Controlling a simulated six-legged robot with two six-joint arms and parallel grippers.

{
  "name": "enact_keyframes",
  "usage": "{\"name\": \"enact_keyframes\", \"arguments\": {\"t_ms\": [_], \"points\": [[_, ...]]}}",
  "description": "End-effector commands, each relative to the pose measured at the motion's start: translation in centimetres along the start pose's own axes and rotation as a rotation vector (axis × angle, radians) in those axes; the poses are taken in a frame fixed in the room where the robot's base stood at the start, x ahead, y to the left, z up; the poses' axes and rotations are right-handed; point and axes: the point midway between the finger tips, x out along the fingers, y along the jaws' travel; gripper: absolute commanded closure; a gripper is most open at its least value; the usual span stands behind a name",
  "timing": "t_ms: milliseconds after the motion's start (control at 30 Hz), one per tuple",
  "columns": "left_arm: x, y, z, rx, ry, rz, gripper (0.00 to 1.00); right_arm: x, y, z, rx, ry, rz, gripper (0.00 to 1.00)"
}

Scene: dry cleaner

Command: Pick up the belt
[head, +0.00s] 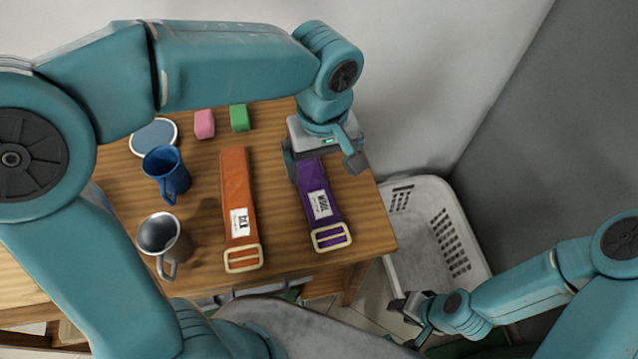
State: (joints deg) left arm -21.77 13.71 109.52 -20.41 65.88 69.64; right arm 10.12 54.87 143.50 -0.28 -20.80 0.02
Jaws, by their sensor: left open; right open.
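Two belts lie flat on the wooden table. The orange belt (236,190) with a pale buckle and a white label is in the middle. The purple belt (313,183), also with a pale buckle and a white label, lies to its right. My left gripper (324,168) is open over the far end of the purple belt, one finger on each side of it; its body hides that end. I cannot tell whether it touches the belt. My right gripper (408,308) is open and empty, low at the right, near the basket and off the table.
A blue mug (166,172), a metal mug (160,235) and a round blue-grey dish (154,136) stand left of the belts. Pink (204,124) and green (239,118) blocks sit at the back. A white laundry basket (412,240) stands right of the table (375,228).

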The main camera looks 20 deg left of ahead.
Motion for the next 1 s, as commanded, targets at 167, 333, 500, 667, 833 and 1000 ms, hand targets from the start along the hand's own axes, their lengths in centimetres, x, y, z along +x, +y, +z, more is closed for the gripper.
{"name": "enact_keyframes", "arguments": {"t_ms": [167, 333, 500, 667, 833, 1000], "points": [[4.4, -0.4, 0.4, 0.000, -0.004, -0.006, 0.02, 0.1, 0.0, 0.0, -0.001, 0.000, 0.000, 0.57], [7.6, -0.3, 0.4, 0.000, -0.003, -0.005, 0.02, 0.2, 0.1, 0.0, -0.001, 0.000, 0.000, 0.57], [8.9, -0.1, 0.3, 0.000, -0.001, -0.002, 0.02, 0.2, 0.1, 0.0, -0.001, 0.000, 0.000, 0.57], [10.9, 0.2, 0.3, 0.002, -0.004, -0.006, 0.02, -0.3, -0.1, 0.0, -0.001, 0.000, 0.000, 0.57], [13.5, 0.4, 0.1, 0.000, -0.003, -0.003, 0.02, -0.3, -0.1, 0.0, -0.001, 0.000, 0.000, 0.57], [14.1, 0.5, 0.1, 0.000, -0.002, 0.001, 0.02, -0.3, -0.1, 0.0, -0.001, 0.000, 0.000, 0.57]]}}
